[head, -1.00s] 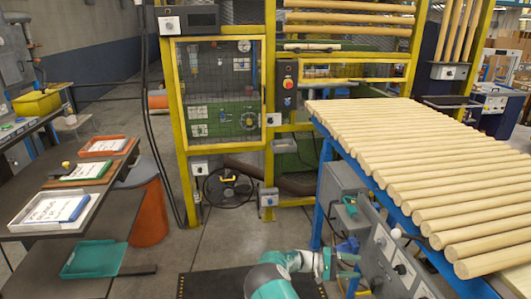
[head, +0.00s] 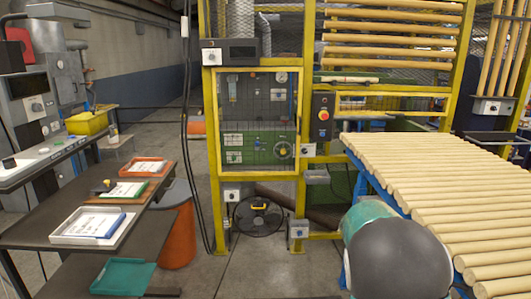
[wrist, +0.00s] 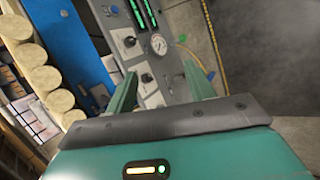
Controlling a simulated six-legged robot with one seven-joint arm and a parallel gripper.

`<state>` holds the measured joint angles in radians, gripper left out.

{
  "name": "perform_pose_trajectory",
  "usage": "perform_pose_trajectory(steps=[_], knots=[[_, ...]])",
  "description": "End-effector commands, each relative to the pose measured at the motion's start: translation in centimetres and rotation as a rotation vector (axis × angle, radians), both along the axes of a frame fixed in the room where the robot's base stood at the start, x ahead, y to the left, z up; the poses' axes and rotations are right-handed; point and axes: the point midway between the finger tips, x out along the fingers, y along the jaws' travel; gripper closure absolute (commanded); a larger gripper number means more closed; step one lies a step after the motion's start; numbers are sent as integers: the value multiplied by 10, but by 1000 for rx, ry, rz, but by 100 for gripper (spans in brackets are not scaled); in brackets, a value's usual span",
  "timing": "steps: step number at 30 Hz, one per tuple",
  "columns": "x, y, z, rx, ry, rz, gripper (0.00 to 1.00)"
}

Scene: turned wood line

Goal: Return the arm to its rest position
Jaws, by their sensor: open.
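My arm (head: 392,250) shows at the lower right of the head view as a teal and dark grey link, in front of the roller-like row of wooden rods. My gripper (wrist: 162,85) shows only in the wrist view, where its two teal fingers stand apart with nothing between them. Beyond the fingers is a grey control panel (wrist: 150,88) with a round gauge (wrist: 158,44), knobs and green light strips. In the head view the gripper is hidden.
Wooden rods (head: 440,190) lie on a blue-framed rack at the right; their ends also show in the wrist view (wrist: 45,77). A yellow-framed machine cage (head: 310,170) stands ahead. A dark table (head: 140,215) with trays is at the left. Grey floor (head: 260,270) lies open between.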

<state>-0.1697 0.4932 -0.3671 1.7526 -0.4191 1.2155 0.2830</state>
Motion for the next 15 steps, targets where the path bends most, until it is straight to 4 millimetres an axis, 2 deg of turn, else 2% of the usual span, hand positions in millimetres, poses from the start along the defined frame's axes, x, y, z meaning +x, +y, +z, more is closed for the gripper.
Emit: perform_pose_trajectory(steps=[1, 3, 15], knots=[[-8, 7, 13, 40, -35, 7, 46], [-18, 17, 27, 94, -80, 18, 46], [-86, 81, 100, 340, -340, 132, 46]])
